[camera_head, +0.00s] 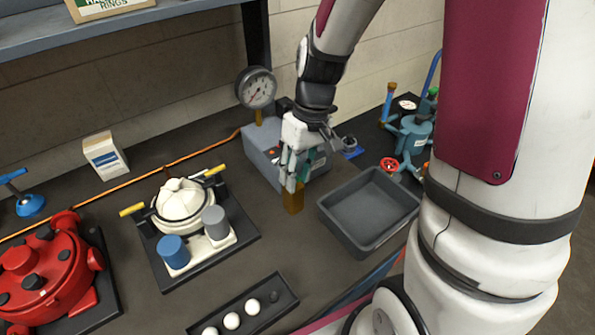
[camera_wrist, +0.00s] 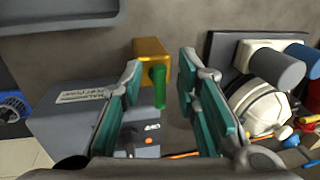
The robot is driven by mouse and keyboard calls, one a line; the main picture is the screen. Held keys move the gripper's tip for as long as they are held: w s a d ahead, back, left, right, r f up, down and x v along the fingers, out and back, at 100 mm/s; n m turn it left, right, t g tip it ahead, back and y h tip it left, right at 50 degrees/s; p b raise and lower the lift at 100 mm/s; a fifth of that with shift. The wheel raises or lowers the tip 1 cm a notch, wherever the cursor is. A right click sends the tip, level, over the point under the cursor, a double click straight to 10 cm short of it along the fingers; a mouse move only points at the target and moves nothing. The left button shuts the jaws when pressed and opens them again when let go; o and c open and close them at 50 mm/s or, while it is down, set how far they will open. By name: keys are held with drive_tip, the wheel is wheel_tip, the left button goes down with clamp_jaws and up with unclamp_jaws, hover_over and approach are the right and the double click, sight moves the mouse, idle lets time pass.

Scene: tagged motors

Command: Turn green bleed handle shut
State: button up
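The green bleed handle (camera_wrist: 159,86) is a short green bar beside a brass block (camera_wrist: 149,48) in the wrist view. The brass block also shows in the head view (camera_head: 293,203), at the front of a grey-blue box (camera_head: 258,152) with a gauge on top. My gripper (camera_wrist: 162,67) is open, with teal-padded fingers on both sides of the handle in the picture and gaps to each. Contact does not show. In the head view my gripper (camera_head: 292,182) points down just above the brass block and hides the handle.
An empty grey tray (camera_head: 345,231) stands right of the brass block. A blue device with a red wheel (camera_head: 389,165) stands behind it. A white-domed motor (camera_head: 180,200) and a red motor (camera_head: 45,268) are on the left. A black tray with white balls (camera_head: 232,321) is in front.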

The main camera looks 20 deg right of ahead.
drive_tip(key=shift+c, duration=0.3)
clamp_jaws()
